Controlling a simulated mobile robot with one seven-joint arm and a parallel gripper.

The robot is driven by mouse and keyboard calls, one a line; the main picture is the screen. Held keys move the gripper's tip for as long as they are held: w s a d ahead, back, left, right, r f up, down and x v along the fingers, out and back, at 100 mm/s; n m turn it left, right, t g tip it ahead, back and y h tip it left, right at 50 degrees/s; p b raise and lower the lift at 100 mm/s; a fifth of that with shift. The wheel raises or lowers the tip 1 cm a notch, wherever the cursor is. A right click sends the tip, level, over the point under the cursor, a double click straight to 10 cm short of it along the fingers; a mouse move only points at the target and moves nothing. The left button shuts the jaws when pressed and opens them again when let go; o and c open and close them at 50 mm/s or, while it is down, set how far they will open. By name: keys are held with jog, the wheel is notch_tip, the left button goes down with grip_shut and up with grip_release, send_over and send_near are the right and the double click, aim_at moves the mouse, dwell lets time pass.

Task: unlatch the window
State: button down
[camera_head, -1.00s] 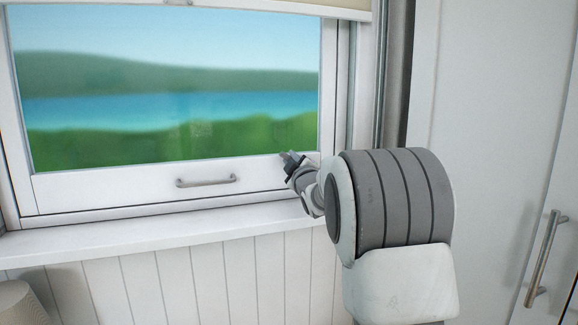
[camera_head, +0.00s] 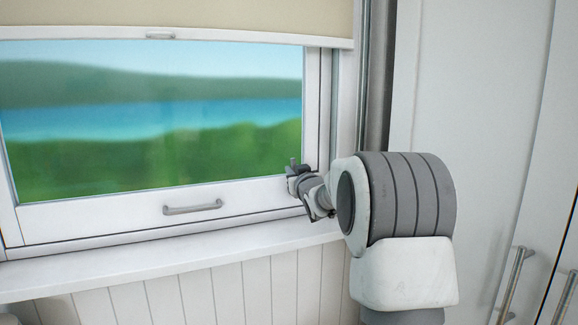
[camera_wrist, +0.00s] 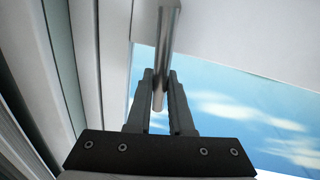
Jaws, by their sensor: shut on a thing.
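The window (camera_head: 150,120) has a white frame, with a grey bar handle (camera_head: 192,207) across its bottom rail. My gripper (camera_head: 293,172) is at the lower right corner of the sash, right of that handle. In the wrist view, my gripper (camera_wrist: 161,82) is shut on a round metal latch handle (camera_wrist: 168,32), whose rod runs between the two fingers. The latch's base is out of sight in the wrist view, and my gripper mostly hides the latch in the head view.
A beige blind (camera_head: 240,15) with a white bottom bar hangs above the glass. The white sill (camera_head: 120,263) is bare where it shows. White cupboard doors with a metal handle (camera_head: 514,285) stand at the right.

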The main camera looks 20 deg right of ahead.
jog(key=shift+d+m+p, duration=0.4)
jog(key=shift+m+p, duration=0.05)
jog(key=shift+m, duration=0.25)
jog(key=c, duration=0.8)
grip_release()
jog(key=shift+d, duration=0.1)
jog(key=shift+s, duration=0.1)
jog(key=s+a, duration=0.1)
jog(key=s, duration=1)
jog(key=s+a, duration=0.1)
jog(key=s, duration=0.5)
jog(key=shift+a+p, duration=0.35)
jog(key=shift+p, duration=0.05)
jog(key=shift+a, duration=0.1)
